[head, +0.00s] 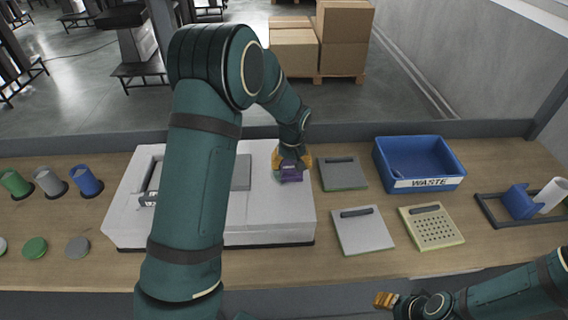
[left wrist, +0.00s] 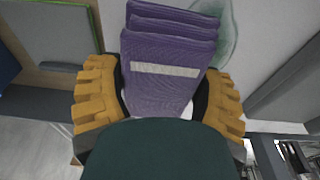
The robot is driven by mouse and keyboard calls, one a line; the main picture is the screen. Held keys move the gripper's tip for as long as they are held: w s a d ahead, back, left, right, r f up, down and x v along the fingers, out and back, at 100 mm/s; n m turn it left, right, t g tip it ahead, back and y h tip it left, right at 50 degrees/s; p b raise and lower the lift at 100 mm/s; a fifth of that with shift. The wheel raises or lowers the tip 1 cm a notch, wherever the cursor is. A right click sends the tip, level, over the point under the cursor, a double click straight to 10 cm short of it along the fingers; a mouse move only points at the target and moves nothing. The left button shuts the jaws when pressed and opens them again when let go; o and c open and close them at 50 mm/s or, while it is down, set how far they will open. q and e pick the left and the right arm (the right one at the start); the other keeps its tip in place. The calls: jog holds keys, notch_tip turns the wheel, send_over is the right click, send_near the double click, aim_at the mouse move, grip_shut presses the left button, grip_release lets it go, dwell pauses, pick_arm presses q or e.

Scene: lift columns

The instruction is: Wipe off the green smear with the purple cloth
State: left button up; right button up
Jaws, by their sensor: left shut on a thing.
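The purple cloth (left wrist: 166,50) is folded in layers with a pale stripe, held between the two orange fingers of my left gripper (left wrist: 158,105). In the head view the cloth (head: 291,174) is at the right part of the white box-like surface (head: 262,207), under my left gripper (head: 292,160). The green smear (left wrist: 226,30) is a pale green patch on the white surface, beside and partly behind the cloth in the left wrist view. I cannot tell whether the cloth touches the surface. My right gripper (head: 386,300) is at the bottom of the head view, its opening unclear.
A blue WASTE bin (head: 429,184) stands at the right. Flat panels with handles (head: 362,231) and a perforated beige panel (head: 431,227) lie nearby. Green, grey and blue cups (head: 86,182) stand at the left. A dark rack with a blue item (head: 521,203) is far right.

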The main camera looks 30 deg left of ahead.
aim_at(269, 169)
pick_arm(q)
jog(key=shift+w+d, duration=0.25)
jog(key=shift+d, duration=0.3)
jog(key=shift+a, duration=0.15)
jog(key=shift+s+a, duration=0.5)
jog(key=shift+a, duration=0.3)
jog(key=shift+s+a, duration=0.5)
jog(key=shift+a, duration=0.3)
jog(key=shift+s+a+f+b, duration=0.1)
jog(key=shift+s+a+b, duration=0.15)
jog(key=shift+s+a, duration=0.4)
jog(key=shift+s+a+f+b, duration=0.15)
jog(key=shift+s+a, duration=0.25)
jog(key=shift+a, duration=0.45)
jog(key=shift+r, duration=0.1)
